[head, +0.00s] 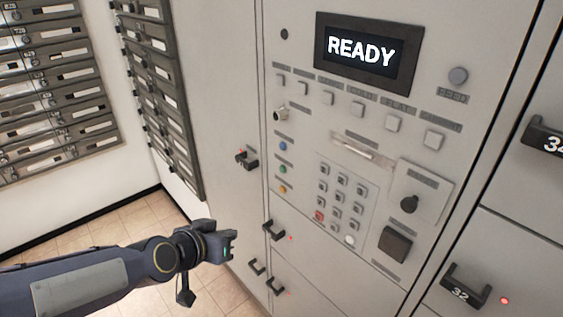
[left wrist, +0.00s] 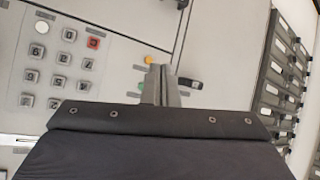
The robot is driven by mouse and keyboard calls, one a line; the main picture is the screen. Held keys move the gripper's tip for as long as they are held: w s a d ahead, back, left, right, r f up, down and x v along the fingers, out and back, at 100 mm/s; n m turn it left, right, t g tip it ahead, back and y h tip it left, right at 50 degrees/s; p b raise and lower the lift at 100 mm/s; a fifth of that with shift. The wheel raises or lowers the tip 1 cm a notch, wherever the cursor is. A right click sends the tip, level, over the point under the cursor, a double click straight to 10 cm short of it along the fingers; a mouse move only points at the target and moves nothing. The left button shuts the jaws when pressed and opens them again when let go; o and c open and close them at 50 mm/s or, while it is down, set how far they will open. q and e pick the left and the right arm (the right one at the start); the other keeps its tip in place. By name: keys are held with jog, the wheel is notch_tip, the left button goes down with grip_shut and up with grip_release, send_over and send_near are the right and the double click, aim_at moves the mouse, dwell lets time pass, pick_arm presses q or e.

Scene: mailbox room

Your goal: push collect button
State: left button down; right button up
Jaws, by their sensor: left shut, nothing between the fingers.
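The grey control panel (head: 310,140) has a lit display (head: 367,54) reading READY. Below it is a slanting row of square grey buttons, including one at the left end (head: 280,80), one in the middle (head: 358,109) and one at the right end (head: 433,139). Their labels are too small to read, so I cannot tell which is the collect button. My left gripper (head: 231,246) is shut and empty, in front of the lower left of the panel and apart from the buttons. Its narrow fingers also show in the left wrist view (left wrist: 161,84).
A keypad (head: 340,195) with a red key sits low on the panel; it shows in the left wrist view (left wrist: 60,60). Blue, green and orange round buttons (head: 283,168) are left of it. Black handles (head: 247,159) stick out nearby. Mailbox racks (head: 160,90) line the left.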

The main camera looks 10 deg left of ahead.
aim_at(283, 169)
pick_arm(q)
jog(key=w+r+m+t+y+p, duration=0.1)
jog(key=w+m+t+y+p, duration=0.2)
jog(key=w, duration=0.9)
jog(key=shift+w+d+r+m+t+y, duration=0.15)
jog(key=shift+d+r+m+t+y, duration=0.15)
jog(key=shift+m+t+y, duration=0.75)
jog(key=shift+a, duration=0.1)
jog(key=w+d+p, duration=0.1)
jog(key=w+d, duration=0.4)
jog(key=w, duration=0.2)
jog(key=shift+d+p, duration=0.25)
jog(key=shift+p, duration=0.05)
jog(key=shift+w+d, duration=0.1)
dwell(0.5)
jog(key=shift+w+d+n, duration=0.15)
jog(key=shift+w+n, duration=0.05)
jog(key=shift+n, duration=0.05)
